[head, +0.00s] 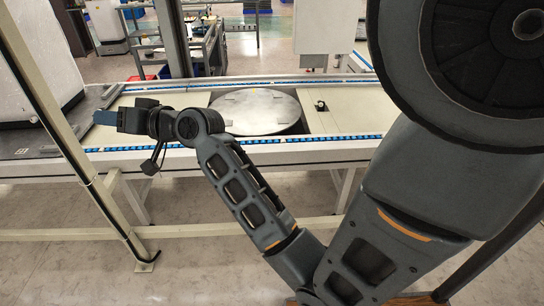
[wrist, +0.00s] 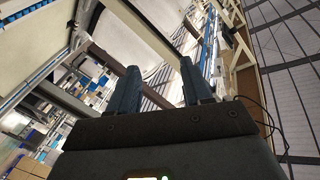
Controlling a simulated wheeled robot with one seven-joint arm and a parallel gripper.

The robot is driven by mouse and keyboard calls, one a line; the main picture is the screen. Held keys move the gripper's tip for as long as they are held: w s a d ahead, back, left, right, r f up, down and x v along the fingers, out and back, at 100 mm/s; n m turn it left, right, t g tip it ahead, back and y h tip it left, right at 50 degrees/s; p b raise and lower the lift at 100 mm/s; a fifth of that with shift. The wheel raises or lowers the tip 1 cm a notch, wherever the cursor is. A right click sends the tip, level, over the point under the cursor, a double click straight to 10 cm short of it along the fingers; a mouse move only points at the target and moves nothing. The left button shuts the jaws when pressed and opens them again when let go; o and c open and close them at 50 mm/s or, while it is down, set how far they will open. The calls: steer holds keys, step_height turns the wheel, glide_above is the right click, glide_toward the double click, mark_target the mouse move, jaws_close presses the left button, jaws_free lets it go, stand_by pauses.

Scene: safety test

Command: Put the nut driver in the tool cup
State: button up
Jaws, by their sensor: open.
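My gripper (head: 98,117) is at the left in the head view, stretched out over the near side of the conveyor table, with its blue fingers pointing left. In the wrist view my gripper (wrist: 158,68) shows its two blue fingers apart with nothing between them. I cannot make out a nut driver or a tool cup in either view. A small dark object (head: 321,106) sits on the pale table top right of the round plate, too small to identify.
The conveyor table (head: 350,122) has blue-edged rails and a round metal plate (head: 255,111) set into it. A pale post (head: 62,120) slants up at the left, near my gripper. A cart (head: 205,45) stands behind. My arm covers the right side.

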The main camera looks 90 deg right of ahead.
steer(key=s+a+f+n+g+y, duration=0.1)
steer(key=s+a+f+n, duration=0.1)
steer(key=s+a+f, duration=0.6)
steer(key=s+a+f+n, duration=0.1)
steer(key=s+a+f, duration=0.4)
steer(key=a, duration=0.5)
steer(key=s+a+r+n+y, duration=0.2)
steer(key=s+a, duration=0.4)
steer(key=s, duration=0.3)
steer(key=s+a+r+n+y, duration=0.1)
steer(key=s+a+n, duration=0.4)
steer(key=s, duration=0.5)
steer(key=shift+s+a+r+n+y, duration=0.2)
steer(key=shift+a+r+n+y, duration=0.1)
steer(key=shift+a+r+y, duration=0.15)
